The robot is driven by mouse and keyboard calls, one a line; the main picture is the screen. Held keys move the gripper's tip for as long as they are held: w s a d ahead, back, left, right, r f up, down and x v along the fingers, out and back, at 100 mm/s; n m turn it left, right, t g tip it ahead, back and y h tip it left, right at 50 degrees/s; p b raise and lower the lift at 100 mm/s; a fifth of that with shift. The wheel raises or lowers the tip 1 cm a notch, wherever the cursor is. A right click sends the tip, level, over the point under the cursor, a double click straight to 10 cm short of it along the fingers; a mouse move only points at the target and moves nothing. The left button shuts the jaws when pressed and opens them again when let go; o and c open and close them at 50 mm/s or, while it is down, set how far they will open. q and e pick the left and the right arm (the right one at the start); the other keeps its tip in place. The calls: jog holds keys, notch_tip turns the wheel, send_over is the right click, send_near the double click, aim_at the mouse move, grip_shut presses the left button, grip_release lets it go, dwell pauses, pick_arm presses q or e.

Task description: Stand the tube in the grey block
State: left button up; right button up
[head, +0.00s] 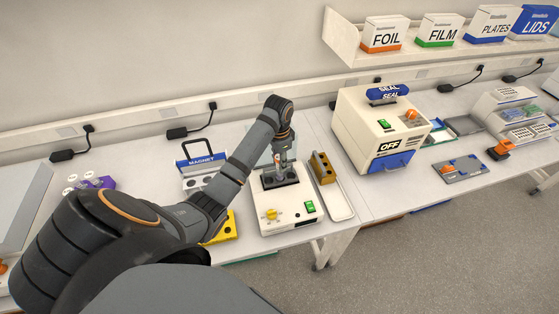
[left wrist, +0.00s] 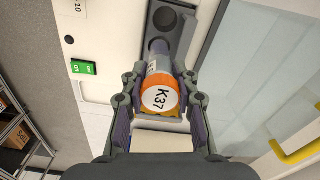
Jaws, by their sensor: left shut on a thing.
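The tube (left wrist: 157,76) has a clear body and an orange-rimmed white cap marked K37. My left gripper (head: 283,160) is shut on it, and its fingers flank the cap in the left wrist view (left wrist: 159,100). The dark grey block (head: 268,182) with round wells sits on a white device. In the left wrist view the block (left wrist: 178,38) lies beyond the tube, with a round well showing past it. The tube points down toward the block. Its lower end is hidden, so I cannot tell whether it is in a well. My right gripper is not in view.
The white device (head: 290,213) has a yellow knob and a green switch. A brown block in a white tray (head: 338,201) stands just right of it. A magnet rack (head: 203,167) and a yellow block (head: 222,228) are at left. A sealer (head: 378,130) stands further right.

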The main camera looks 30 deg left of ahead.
pick_arm(q)
jog(key=shift+f, duration=0.1)
jog(key=shift+f, duration=0.7)
jog(key=shift+f, duration=0.35)
dwell(0.4)
jog(key=shift+f, duration=0.7)
jog(key=o, duration=1.4)
